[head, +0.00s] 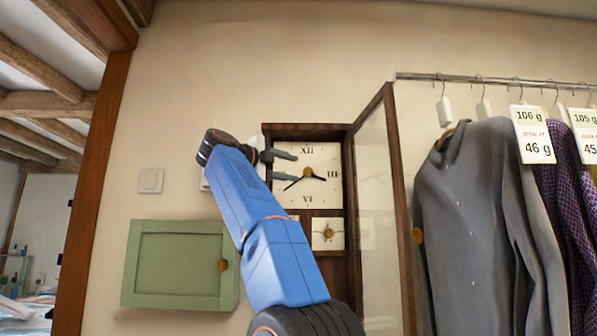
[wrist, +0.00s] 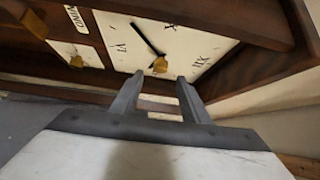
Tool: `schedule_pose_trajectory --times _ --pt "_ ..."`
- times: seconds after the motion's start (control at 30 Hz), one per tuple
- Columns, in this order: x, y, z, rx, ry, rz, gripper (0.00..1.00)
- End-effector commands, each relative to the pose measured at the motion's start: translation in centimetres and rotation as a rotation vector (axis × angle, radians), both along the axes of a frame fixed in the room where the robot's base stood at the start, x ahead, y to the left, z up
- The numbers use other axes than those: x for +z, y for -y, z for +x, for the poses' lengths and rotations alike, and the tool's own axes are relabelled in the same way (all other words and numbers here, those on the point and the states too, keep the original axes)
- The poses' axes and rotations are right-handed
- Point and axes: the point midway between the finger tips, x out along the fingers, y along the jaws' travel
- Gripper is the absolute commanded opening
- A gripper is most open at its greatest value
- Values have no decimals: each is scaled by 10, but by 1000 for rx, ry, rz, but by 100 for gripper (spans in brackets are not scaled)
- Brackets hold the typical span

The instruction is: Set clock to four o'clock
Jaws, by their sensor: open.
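The clock (head: 352,215) hangs on the wall, a dark wooden case with a white Roman-numeral face (head: 318,156). Its short hand (head: 320,177) points just past III; its long hand (head: 291,185) points to the lower left, near VIII. A brass hub sits at the centre. The glazed door (head: 375,190) stands open to the right. My gripper (head: 296,168) is open, reaching in from the left in front of the face. In the wrist view, the fingertips (wrist: 161,77) appear on either side below the brass hub (wrist: 159,65), with nothing between them; contact cannot be told.
A small panel with a brass key-like knob (head: 328,232) lies below the face. A green cabinet (head: 180,265) and a light switch (head: 151,181) are on the wall to the left. Clothes (head: 480,220) with tags hang from a rail at right, close to the open door.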

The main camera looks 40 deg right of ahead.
Motion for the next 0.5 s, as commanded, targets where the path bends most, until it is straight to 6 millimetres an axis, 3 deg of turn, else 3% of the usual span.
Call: schedule_pose_trajectory --times 0.5 --pt "-4 -83 -11 2 0 1 42"
